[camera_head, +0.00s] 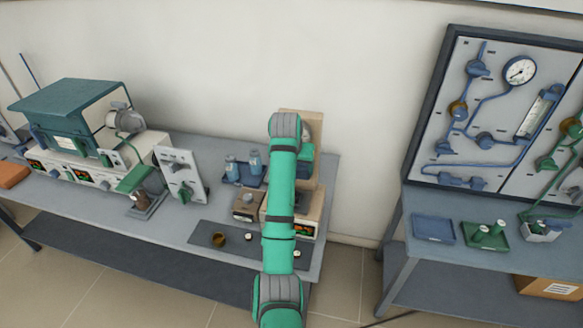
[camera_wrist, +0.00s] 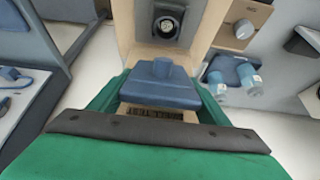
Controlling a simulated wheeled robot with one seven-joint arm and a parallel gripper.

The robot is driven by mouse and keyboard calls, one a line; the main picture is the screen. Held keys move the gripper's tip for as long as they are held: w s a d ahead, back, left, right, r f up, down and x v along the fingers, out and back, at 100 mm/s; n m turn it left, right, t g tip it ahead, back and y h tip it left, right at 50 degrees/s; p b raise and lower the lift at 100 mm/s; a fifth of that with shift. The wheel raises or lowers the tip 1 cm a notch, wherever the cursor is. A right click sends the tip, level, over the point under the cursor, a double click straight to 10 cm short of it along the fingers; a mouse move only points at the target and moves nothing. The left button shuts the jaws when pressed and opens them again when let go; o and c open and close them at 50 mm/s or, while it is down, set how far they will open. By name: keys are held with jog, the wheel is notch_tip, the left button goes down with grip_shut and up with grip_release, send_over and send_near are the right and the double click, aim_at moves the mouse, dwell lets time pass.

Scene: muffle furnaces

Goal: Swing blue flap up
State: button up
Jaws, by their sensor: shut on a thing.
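The blue flap (camera_wrist: 160,88) is in the middle of the wrist view, in front of a beige furnace (camera_wrist: 125,22). It has a raised block on its top. My gripper (camera_wrist: 158,92) is shut on the flap, with a green finger on each side of it. Printed lettering shows just below the flap, partly covered by my gripper. In the head view the beige furnace (camera_head: 313,190) is mostly behind my green arm. A bit of blue shows right of the arm there, and my fingertips are hidden.
A small beige box (camera_head: 246,206) and a brown cup (camera_head: 218,240) are nearby. A teal-topped furnace (camera_head: 68,110) stands far left. A gauge panel (camera_head: 500,110) stands beyond a gap at right.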

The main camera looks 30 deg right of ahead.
jog(key=shift+f, duration=0.1)
jog(key=o, duration=1.5)
jog(key=shift+f, duration=0.1)
jog(key=shift+r, duration=0.2)
jog(key=shift+v, duration=5.3)
